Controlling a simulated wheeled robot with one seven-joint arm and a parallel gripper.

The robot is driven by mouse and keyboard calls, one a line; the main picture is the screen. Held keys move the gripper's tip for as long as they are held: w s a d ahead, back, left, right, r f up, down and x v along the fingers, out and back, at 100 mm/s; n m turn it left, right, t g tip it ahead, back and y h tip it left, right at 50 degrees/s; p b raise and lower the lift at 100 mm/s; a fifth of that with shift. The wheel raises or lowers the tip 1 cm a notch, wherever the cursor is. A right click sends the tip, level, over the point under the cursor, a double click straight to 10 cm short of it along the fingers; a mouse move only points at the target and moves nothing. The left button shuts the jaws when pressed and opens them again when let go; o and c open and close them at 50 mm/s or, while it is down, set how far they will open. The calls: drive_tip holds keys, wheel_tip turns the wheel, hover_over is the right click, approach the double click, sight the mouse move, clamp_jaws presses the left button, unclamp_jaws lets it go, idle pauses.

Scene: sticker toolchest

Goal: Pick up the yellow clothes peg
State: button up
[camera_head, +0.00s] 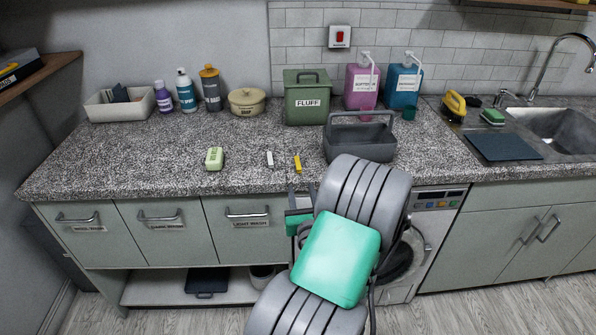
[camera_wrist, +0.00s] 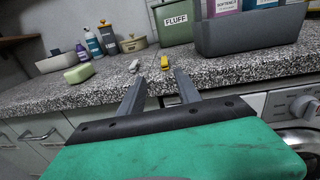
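The yellow clothes peg (camera_head: 297,164) lies on the speckled countertop (camera_head: 120,150) near its front edge. It also shows in the wrist view (camera_wrist: 164,62), beyond my fingertips and roughly in line with the gap between them. A white peg-like piece (camera_head: 269,158) lies just left of it, and it shows in the wrist view too (camera_wrist: 134,66). My gripper (camera_wrist: 159,82) is open and empty, with its two grey fingers apart. In the head view my gripper (camera_head: 302,190) is at the counter's front edge, just short of the peg and apart from it.
A dark grey caddy (camera_head: 345,152) stands right of the peg. A green soap bar (camera_head: 214,158) lies to the left. A green FLUFF box (camera_head: 306,105) stands behind. Drawers (camera_head: 245,225) and a washing machine (camera_head: 425,235) are below the counter edge.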

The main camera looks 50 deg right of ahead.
sight(299, 169)
drive_tip(key=p+x, duration=0.3)
drive_tip(key=x, duration=0.3)
drive_tip(key=shift+d+r, duration=0.1)
drive_tip(key=shift+d, duration=0.2)
drive_tip(key=p+x, duration=0.2)
drive_tip(key=x, duration=0.2)
drive_tip(key=shift+w+d+p, duration=0.15)
drive_tip(key=shift+d+p, duration=0.25)
drive_tip(key=shift+w+d+f, duration=0.25)
drive_tip(key=shift+f, duration=0.1)
drive_tip(key=shift+c, duration=0.4)
clamp_jaws()
